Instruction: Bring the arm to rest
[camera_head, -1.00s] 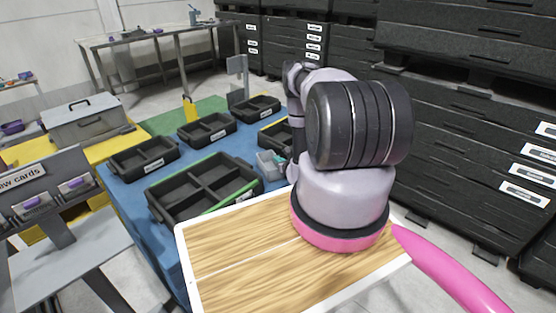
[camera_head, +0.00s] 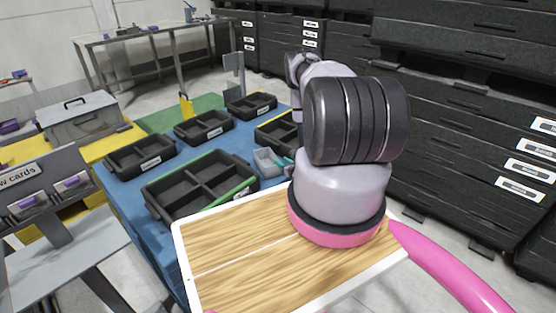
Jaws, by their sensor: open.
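My arm (camera_head: 340,190) stands on the wooden-topped board at the right of centre, with its large dark joint housing toward the camera. Its farther links (camera_head: 300,75) reach away behind that housing, above the right side of the blue table. My gripper cannot be made out; the arm's own links hide the far end. I see nothing held.
Several black trays, including a divided one (camera_head: 160,205), sit on the blue table (camera_head: 125,205) beyond the board. A small grey bin (camera_head: 268,163) lies close to the arm. Black stacked drawers (camera_head: 460,130) fill the right. A card stand (camera_head: 45,195) is at left.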

